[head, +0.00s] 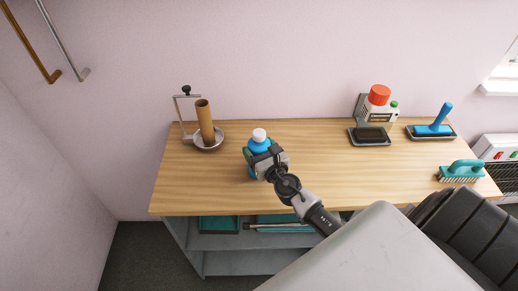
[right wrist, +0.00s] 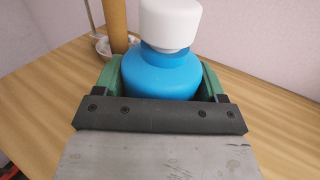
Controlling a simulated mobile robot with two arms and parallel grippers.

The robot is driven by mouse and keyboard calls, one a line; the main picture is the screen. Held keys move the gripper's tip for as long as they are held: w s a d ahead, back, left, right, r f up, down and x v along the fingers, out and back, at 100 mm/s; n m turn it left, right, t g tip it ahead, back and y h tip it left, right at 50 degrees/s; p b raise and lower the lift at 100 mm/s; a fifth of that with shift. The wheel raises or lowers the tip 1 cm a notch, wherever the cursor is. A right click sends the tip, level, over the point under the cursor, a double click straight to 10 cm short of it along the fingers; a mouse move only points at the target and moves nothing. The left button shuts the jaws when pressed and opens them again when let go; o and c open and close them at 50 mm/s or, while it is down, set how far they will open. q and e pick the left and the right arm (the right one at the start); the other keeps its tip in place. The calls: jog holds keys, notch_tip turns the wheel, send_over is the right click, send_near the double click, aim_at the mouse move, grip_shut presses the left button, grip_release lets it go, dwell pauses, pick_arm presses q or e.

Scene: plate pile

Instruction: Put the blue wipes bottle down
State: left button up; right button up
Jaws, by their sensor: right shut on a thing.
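The blue wipes bottle (head: 259,139) with a white cap stands upright at the left part of the wooden table (head: 320,180). My right gripper (head: 257,158) is shut on its body. In the right wrist view the blue bottle (right wrist: 175,72) sits between the green finger pads of my right gripper (right wrist: 162,85). The bottle's lower part is hidden by the gripper, so I cannot tell whether its base touches the tabletop. My left gripper does not show.
A paper-roll holder with a brown cardboard tube (head: 204,122) stands left of the bottle. An orange-capped white container (head: 379,105), a blue-handled brush (head: 436,124) and a teal brush (head: 462,171) are at the right. The tabletop between is clear.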

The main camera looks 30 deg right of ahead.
jog(key=o, duration=1.1)
jog(key=shift+r+p, duration=0.15)
jog(key=shift+p, duration=0.15)
jog(key=shift+s, duration=0.3)
jog(key=s+a+b, duration=0.1)
jog(key=s+b, duration=0.1)
jog(key=s, duration=0.9)
jog(key=shift+s+b, duration=0.2)
jog(key=shift+b, duration=0.1)
